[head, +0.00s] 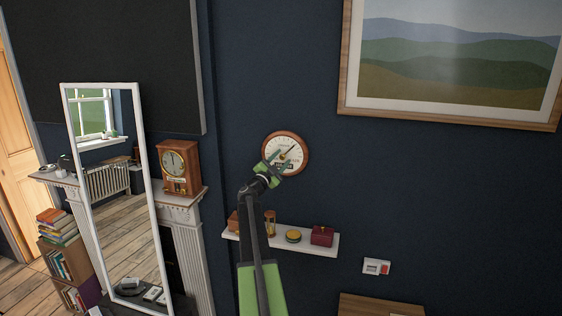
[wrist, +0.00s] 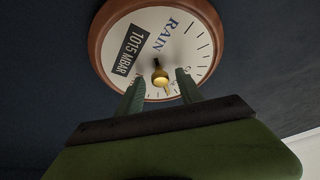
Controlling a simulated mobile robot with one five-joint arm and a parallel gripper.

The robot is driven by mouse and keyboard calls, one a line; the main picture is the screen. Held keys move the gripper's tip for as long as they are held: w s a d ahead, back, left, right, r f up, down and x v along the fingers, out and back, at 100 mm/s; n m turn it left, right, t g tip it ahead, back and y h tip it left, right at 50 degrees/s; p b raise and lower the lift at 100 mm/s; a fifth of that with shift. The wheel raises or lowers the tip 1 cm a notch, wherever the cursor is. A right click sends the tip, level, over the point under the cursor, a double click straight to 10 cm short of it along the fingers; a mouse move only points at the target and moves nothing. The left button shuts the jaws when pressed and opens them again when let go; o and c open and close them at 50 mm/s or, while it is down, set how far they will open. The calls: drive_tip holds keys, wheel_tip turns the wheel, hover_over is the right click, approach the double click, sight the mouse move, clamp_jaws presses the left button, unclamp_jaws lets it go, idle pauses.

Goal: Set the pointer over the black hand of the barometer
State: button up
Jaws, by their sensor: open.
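The round barometer (head: 300,136) hangs on the dark blue wall, with a brown wooden rim and a white dial. In the head view a thin dark hand slants towards the dial's upper right. The wrist view shows the dial (wrist: 193,62) turned, with RAIN and 1015 MBAR printed on it. A brass knob (wrist: 160,79) stands at its centre, with a short brass piece below it; the black hand is hard to make out there. My gripper (wrist: 159,77) is open, its green fingers on either side of the knob in the picture. It covers the dial's lower part in the head view (head: 277,160). Contact cannot be told.
A white shelf (head: 280,243) below the barometer carries an hourglass (head: 270,222), a round yellow tin (head: 293,236) and a red box (head: 322,236). A mantel clock (head: 180,167) and a tall mirror (head: 110,200) stand to the left. A framed landscape (head: 450,60) hangs upper right.

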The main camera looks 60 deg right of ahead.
drive_tip(key=b+v, duration=0.4)
drive_tip(key=v, duration=1.3)
drive_tip(key=shift+a+b, duration=0.2)
drive_tip(key=shift+b, duration=0.1)
drive_tip(key=shift+f, duration=0.1)
